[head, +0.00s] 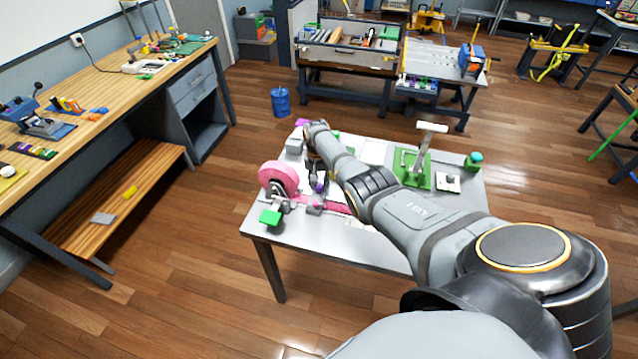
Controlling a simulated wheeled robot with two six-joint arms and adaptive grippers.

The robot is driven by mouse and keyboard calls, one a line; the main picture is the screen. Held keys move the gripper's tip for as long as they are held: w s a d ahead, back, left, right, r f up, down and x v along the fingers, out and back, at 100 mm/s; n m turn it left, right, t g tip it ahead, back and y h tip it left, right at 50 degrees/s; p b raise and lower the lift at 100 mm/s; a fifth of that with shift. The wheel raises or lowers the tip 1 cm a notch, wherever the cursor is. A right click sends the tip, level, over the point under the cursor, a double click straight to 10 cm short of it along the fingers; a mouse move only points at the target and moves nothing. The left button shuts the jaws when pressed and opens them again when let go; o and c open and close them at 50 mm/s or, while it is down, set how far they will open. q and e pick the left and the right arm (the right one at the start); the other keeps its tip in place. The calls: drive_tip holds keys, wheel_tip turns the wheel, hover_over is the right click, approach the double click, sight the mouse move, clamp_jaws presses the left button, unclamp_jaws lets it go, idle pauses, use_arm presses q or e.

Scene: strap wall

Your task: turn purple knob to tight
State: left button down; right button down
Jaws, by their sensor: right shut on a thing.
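The purple knob (319,187) sits on a small mount by the pink strap (335,207) on the near left part of the grey table (330,242). My right gripper (318,182) points down over the knob and is shut on it. The fingers and wrist cover much of the knob, so its turn position and any tight mark cannot be made out. My left gripper does not show.
A pink wheel (279,177) and a green block (271,216) stand left of the knob. A green fixture with a white-topped post (424,150) and a teal knob (474,160) stand to the right. A wooden workbench (110,90) lines the left wall.

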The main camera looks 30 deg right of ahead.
sight(318, 185)
drive_tip(key=shift+w+r, duration=0.1)
drive_tip(key=shift+r, duration=0.05)
drive_tip(key=c, duration=1)
unclamp_jaws()
wheel_tip(318, 185, up, 12)
drive_tip(key=shift+a+f, duration=0.1)
drive_tip(key=shift+a, duration=0.05)
